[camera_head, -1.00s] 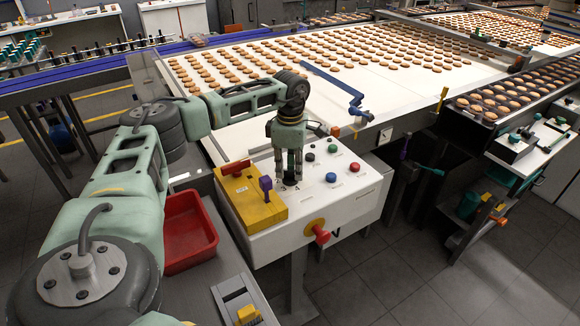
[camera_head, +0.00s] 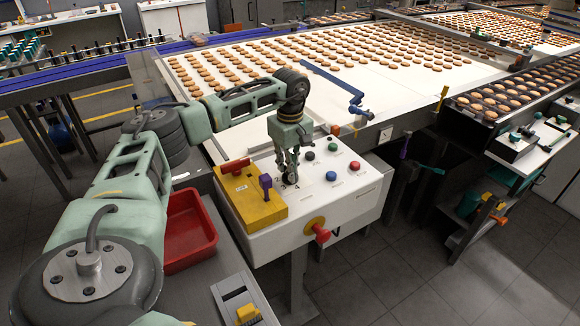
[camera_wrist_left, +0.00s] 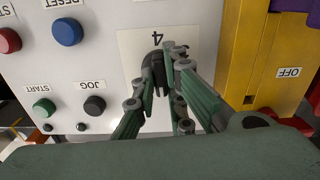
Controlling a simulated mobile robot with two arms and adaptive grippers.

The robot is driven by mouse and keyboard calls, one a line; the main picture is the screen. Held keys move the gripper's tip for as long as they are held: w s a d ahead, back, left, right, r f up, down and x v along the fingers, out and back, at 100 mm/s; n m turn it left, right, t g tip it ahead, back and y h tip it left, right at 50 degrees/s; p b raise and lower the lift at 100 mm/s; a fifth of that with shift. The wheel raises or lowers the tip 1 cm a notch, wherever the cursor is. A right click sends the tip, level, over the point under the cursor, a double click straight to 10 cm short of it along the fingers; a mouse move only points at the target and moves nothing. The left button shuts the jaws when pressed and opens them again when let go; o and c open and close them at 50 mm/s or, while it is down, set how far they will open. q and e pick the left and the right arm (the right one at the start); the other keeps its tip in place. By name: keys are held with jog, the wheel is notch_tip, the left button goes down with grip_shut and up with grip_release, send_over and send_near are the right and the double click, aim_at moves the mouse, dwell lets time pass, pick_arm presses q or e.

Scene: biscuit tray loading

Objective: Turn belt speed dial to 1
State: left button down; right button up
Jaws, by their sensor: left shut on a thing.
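The belt speed dial (camera_head: 289,179) is a dark knob on the top of the white control box (camera_head: 262,247), with printed numbers around it. My left gripper (camera_head: 287,172) points down over the dial and is shut on it. In the left wrist view the dial (camera_wrist_left: 158,66) sits between the fingers of my left gripper (camera_wrist_left: 165,85). A printed 4 shows upside down at the dial's edge; the gripper hides most of the other numbers and the pointer. My right gripper is not in view.
Right of the dial are green, black, blue (camera_head: 331,176) and red (camera_head: 354,166) buttons. A yellow block (camera_head: 262,212) with a purple lever (camera_head: 266,184) stands close on the left. A red emergency knob (camera_head: 321,233) sticks out in front. A red bin (camera_head: 190,232) lies left.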

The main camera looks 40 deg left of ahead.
pick_arm(q)
jog(key=shift+r+m, duration=0.1)
jog(key=shift+m, duration=0.3)
jog(key=c, duration=1.8)
grip_release()
notch_tip(320, 180, up, 12)
